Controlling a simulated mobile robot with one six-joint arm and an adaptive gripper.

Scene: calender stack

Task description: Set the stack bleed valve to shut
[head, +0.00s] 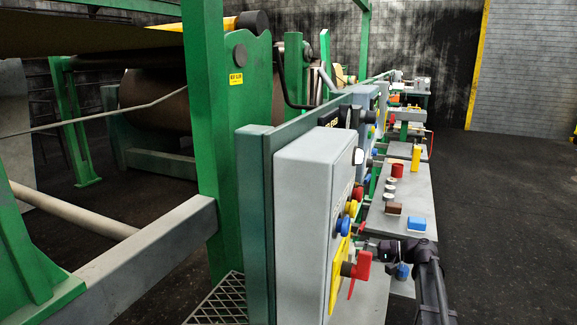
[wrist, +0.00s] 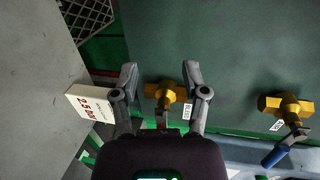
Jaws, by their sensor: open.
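My gripper (wrist: 161,70) is open, with one finger on each side of this valve. A little red shows below the valve; the rest there is hidden by my gripper. A second yellow valve (wrist: 286,107) with a blue handle (wrist: 276,156) is at the right. In the head view my gripper (head: 370,244) is beside a red handle (head: 362,263).
A grey control box (head: 305,200) with a yellow plate and coloured knobs stands close to my gripper. A grey bench (head: 405,190) with small parts is behind it. In the wrist view a white "2.5 BAR" sign (wrist: 90,103) is left of the fingers. Dark floor (head: 500,230) is open at right.

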